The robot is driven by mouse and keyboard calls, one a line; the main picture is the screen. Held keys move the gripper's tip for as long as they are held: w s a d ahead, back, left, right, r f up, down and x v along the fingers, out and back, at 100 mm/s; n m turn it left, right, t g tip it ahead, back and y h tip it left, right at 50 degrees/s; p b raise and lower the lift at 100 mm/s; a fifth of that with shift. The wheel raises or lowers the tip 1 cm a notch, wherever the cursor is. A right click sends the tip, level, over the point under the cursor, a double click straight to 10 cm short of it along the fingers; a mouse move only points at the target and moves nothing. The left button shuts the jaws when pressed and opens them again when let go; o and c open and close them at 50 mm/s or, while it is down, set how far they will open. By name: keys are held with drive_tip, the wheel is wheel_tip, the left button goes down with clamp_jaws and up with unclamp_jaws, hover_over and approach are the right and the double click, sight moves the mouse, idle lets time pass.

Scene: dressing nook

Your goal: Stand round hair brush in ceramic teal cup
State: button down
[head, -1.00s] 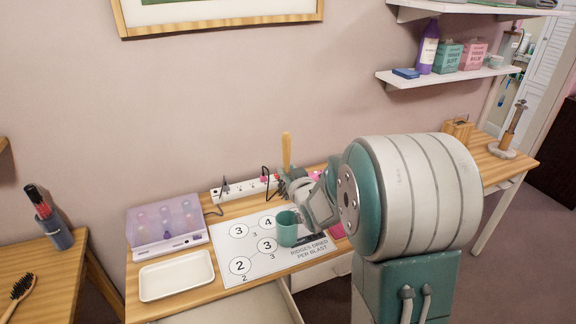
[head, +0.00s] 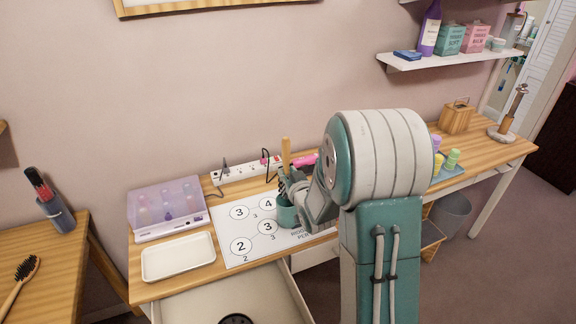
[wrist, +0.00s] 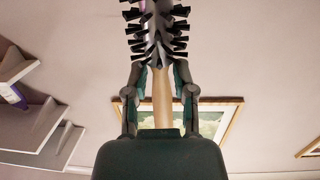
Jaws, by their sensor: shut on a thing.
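The round hair brush has a light wooden handle (head: 286,155) pointing up and dark bristles pointing down in the head view. In the upside-down wrist view, its bristles (wrist: 157,30) lie beyond my fingertips, and its handle passes between them. My gripper (head: 294,184) is shut on the handle near the bristles; its two fingers also show in the wrist view (wrist: 161,80). The teal cup (head: 286,214) stands upright on the printed mat, right below the gripper. The bristles are at the cup's rim; my gripper partly hides them, so I cannot tell how deep they are.
A white tray (head: 178,257), a lilac case (head: 166,208) and a power strip (head: 243,169) are on the desk around the mat (head: 232,226). An open drawer (head: 245,298) juts out in front. Colored bottles (head: 452,158) stand to the right.

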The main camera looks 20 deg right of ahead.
sight(289, 201)
drive_tip(key=shift+d+f, duration=0.25)
drive_tip(key=shift+f, duration=1)
drive_tip(key=shift+a+f, duration=0.1)
drive_tip(key=shift+f, duration=1.9)
drive_tip(key=shift+c, duration=1.8)
unclamp_jaws()
drive_tip(key=shift+s, duration=0.1)
drive_tip(key=s+r, duration=0.1)
drive_tip(key=s, duration=0.6)
drive_tip(key=shift+a, duration=0.2)
drive_tip(key=shift+s, duration=0.1)
